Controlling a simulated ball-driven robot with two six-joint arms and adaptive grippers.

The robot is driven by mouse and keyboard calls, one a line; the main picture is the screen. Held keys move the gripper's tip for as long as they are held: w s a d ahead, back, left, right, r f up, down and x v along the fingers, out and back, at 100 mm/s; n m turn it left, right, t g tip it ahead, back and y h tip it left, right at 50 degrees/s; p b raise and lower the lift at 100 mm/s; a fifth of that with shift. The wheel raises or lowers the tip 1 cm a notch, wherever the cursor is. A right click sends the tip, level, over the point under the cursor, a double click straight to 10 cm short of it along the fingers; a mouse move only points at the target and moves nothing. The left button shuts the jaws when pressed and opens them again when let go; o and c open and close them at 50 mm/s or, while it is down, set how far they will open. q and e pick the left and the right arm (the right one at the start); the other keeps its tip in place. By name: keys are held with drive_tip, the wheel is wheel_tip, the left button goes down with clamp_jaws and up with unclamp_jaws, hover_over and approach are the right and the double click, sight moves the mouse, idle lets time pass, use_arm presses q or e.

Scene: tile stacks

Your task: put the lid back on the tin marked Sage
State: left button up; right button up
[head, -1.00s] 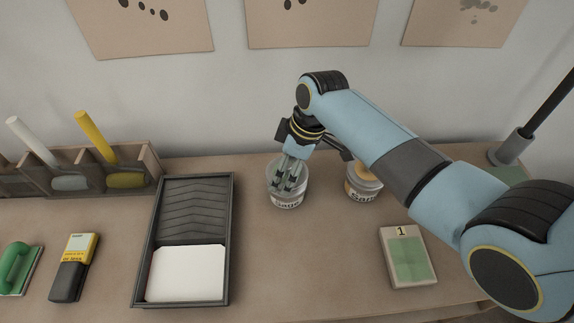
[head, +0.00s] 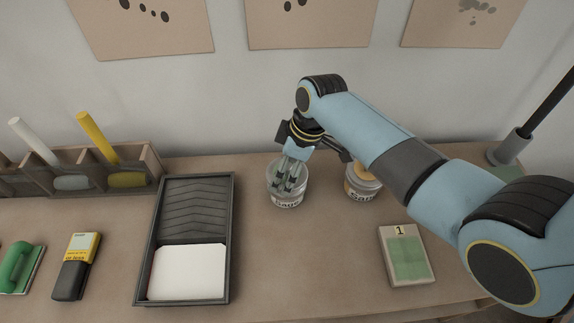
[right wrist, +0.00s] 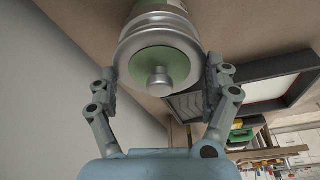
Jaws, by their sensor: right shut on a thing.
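The tin marked Sage (head: 288,200) stands upright on the table near the wall, its label facing front. My right gripper (head: 287,180) points down at its top. In the right wrist view the two fingers of my right gripper (right wrist: 160,82) are on either side of a round lid (right wrist: 138,66) with a silver rim, green top and silver knob, and are shut on it. The tin's body (right wrist: 158,12) shows just beyond the lid. The lid is at the tin's mouth; whether it is fully seated I cannot tell. My left gripper is not in view.
A second tin (head: 361,190) stands to the right, partly behind my arm. A block numbered 1 (head: 408,256) lies in front right. A black tray (head: 226,260) with a white sheet lies left. Table between tray and block is clear.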

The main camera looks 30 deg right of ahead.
idle(0.4)
drive_tip(key=o, duration=0.8)
wheel_tip(320, 180, up, 7)
drive_tip(key=p, duration=0.8)
drive_tip(key=shift+c, duration=0.3)
clamp_jaws()
idle(0.4)
idle(0.6)
